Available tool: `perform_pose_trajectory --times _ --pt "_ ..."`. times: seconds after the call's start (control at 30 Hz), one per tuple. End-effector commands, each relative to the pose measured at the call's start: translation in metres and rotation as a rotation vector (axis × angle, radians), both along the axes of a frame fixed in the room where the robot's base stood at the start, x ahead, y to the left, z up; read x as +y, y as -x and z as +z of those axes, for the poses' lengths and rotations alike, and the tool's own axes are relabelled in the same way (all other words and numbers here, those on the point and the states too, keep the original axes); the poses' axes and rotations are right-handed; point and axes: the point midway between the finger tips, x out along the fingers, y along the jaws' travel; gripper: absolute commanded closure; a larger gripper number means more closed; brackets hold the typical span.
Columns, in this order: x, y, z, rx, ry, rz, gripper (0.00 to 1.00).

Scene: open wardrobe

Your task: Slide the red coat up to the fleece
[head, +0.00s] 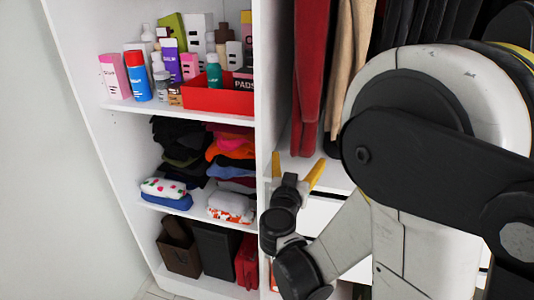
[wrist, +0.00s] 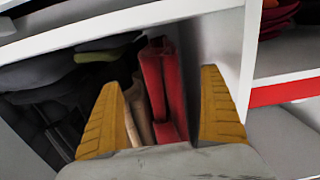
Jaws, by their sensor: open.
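The red coat (head: 310,75) hangs just right of the white divider in the hanging section. In the wrist view the red coat (wrist: 163,85) shows between and beyond the fingertips. A tan garment (head: 352,60) hangs close to its right, and dark garments (head: 420,22) hang further right. I cannot tell for sure which garment is the fleece. My gripper (head: 296,168) is open, its yellow fingers spread, in front of the coat's lower end. In the wrist view my gripper (wrist: 162,95) appears empty. The coat's top and hanger are out of view.
The white divider (head: 269,100) stands close to the left of the coat. Left of it are shelves with bottles, a red box (head: 218,98), folded clothes (head: 232,150) and dark bins (head: 215,250). A white shelf (head: 325,174) lies below the coat. My arm hides the right side.

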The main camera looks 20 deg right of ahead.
Motion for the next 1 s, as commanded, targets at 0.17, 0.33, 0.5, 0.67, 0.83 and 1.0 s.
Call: perform_pose_trajectory --times 0.17,0.33,0.5,0.67,0.83,1.0 --pt "-0.009 -0.014 0.0 -0.01 0.002 0.0 0.08" --pt "-0.027 -0.041 -0.001 -0.008 0.002 -0.001 0.08" --pt "-0.044 -0.066 -0.001 -0.007 0.001 -0.001 0.08" --pt "-0.055 -0.083 -0.001 -0.007 0.001 0.0 0.08" --pt "-0.059 -0.09 0.0 -0.007 0.001 0.002 0.08" --pt "-0.059 -0.09 0.001 -0.007 0.001 0.002 0.08"
